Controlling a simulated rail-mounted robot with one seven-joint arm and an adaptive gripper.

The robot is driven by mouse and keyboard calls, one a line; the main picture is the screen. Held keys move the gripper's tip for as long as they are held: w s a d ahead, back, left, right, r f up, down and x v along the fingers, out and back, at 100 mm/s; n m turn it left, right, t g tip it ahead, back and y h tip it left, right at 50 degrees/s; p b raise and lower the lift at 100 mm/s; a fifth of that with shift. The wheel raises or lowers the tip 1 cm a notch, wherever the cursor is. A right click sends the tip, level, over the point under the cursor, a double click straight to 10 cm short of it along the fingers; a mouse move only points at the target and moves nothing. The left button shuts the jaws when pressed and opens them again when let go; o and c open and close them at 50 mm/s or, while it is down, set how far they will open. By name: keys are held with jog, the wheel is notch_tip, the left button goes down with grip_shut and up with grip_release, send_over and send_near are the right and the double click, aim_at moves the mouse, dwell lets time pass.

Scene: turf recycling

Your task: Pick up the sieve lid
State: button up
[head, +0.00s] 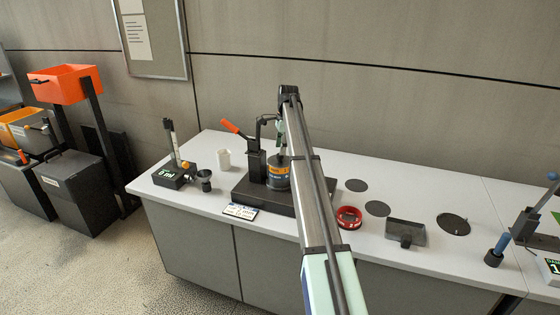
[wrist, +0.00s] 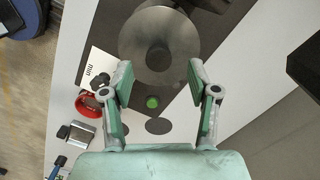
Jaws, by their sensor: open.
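A round metal disc (wrist: 138,45) with a grey centre shows in the wrist view, just beyond my fingertips; it looks like the lid or top of the sieve stack, but I cannot tell which. In the head view the gripper (head: 281,141) is above the cylinder, mostly hidden behind my arm.
A press with a red-orange handle (head: 231,127) stands left of the cylinder, close to my gripper. A red ring (head: 348,217), a grey block-like tool (head: 405,232) and dark discs (head: 453,224) lie to the right. A white cup (head: 223,160) and a scale (head: 169,176) are left.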

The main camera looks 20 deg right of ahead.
aim_at(280, 159)
jog(key=f, duration=0.2)
jog(key=f+p, duration=0.1)
jog(key=f, duration=0.1)
jog(key=shift+a, duration=0.25)
grip_shut()
jog(key=shift+r, duration=0.1)
